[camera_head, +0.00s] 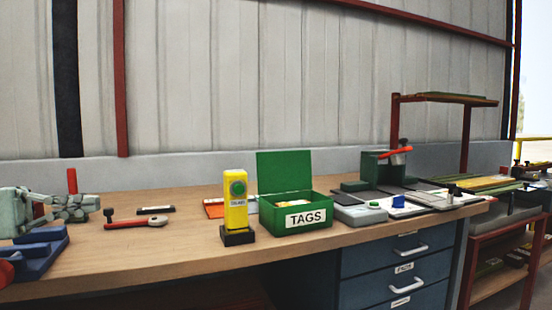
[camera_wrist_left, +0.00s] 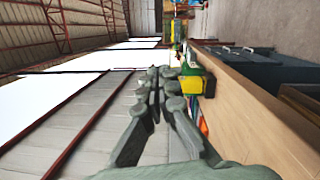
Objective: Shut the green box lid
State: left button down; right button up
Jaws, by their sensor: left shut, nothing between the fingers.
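The green box (camera_head: 275,218) with a white TAGS label stands on the wooden workbench. Its green lid (camera_head: 284,168) stands open, upright at the back edge of the box. Light-coloured contents show inside. My left gripper (camera_head: 92,205) is at the far left of the bench, well apart from the box, with its fingers pointing right. It is shut and empty. In the left wrist view the closed fingers (camera_wrist_left: 160,76) point toward the yellow device, and green parts beyond are partly hidden. My right gripper is not in view.
A yellow device (camera_head: 236,205) on a black base stands just left of the box, between it and my gripper. A red-handled tool (camera_head: 135,223) and a blue vise-like object (camera_head: 40,252) lie nearer. A grey scale-like unit (camera_head: 361,215) sits right of the box.

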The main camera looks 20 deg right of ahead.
aim_at(278, 171)
jog(key=i+l, duration=0.3)
jog(key=l, duration=0.15)
jog(key=i+l, duration=0.25)
jog(key=l, duration=0.15)
jog(key=i+l, duration=0.3)
jog(key=l, duration=0.15)
jog(key=i+l, duration=0.25)
jog(key=l, duration=0.2)
